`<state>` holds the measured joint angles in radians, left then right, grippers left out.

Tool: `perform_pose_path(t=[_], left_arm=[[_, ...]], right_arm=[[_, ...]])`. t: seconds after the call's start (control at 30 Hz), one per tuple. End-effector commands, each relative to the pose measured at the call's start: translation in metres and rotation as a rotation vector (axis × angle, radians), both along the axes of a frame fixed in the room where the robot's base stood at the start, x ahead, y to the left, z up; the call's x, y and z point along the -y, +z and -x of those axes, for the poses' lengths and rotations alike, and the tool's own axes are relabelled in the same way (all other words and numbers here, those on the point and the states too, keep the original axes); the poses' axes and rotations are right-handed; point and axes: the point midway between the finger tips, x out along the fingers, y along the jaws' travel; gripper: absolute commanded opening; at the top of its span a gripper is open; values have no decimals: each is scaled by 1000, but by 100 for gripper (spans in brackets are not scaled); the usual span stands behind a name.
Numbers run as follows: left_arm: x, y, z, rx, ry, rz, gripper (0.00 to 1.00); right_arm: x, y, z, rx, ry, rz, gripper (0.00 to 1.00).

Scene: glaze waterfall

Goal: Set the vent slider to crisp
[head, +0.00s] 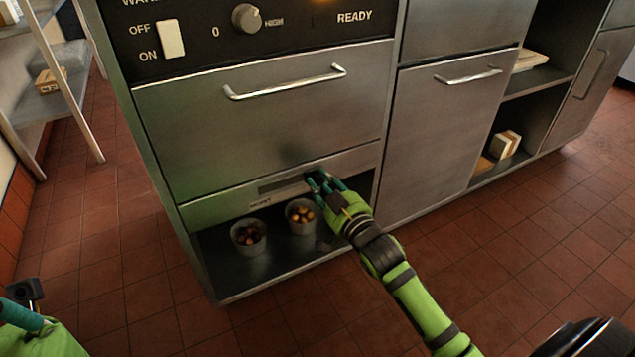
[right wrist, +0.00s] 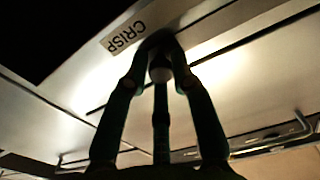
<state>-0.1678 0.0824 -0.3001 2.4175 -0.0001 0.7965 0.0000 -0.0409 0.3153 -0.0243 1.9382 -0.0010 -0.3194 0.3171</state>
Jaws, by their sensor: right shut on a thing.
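The vent slider's strip (head: 230,197) is on the steel front below the drawer, with a dark slot and a label at its left that seems to read MOIST. My right gripper (head: 322,182) is at the slot's right part and hides the knob in the head view. In the right wrist view, my right gripper (right wrist: 160,58) is shut on the round slider knob (right wrist: 160,72). The CRISP label (right wrist: 123,37) is close beside the fingers, and a short stretch of slot shows left of them. My left gripper (head: 20,316) is partly in view at the lower left, away from the slider.
Two cups (head: 248,237) (head: 301,216) with small brown pieces stand on the open shelf (head: 275,275) under the slider. The drawer handle (head: 285,83) juts out above. A control panel (head: 195,25) is higher up. The tiled floor in front is clear.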

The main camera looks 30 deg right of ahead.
Motion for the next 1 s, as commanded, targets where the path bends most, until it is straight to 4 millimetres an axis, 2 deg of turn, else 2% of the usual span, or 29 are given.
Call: perform_pose_path(t=[0.07,0.1,0.13,0.43,0.57,0.67,1.0], left_arm=[[0,0,0,0,0,0,0],[0,0,0,0,0,0,0],[0,0,0,0,0,0,0],[0,1,0,0,0,-1,0],[0,1,0,0,0,-1,0],[0,1,0,0,0,-1,0],[0,0,0,0,0,-1,0]], right_arm=[[4,6,-1,14,-6,5,0],[4,6,-1,14,-6,5,41],[4,6,-1,14,-6,5,45],[2,3,0,6,-4,3,45],[2,2,7,4,-4,2,45],[3,1,21,3,-4,3,45],[5,2,89,4,-5,3,45]])
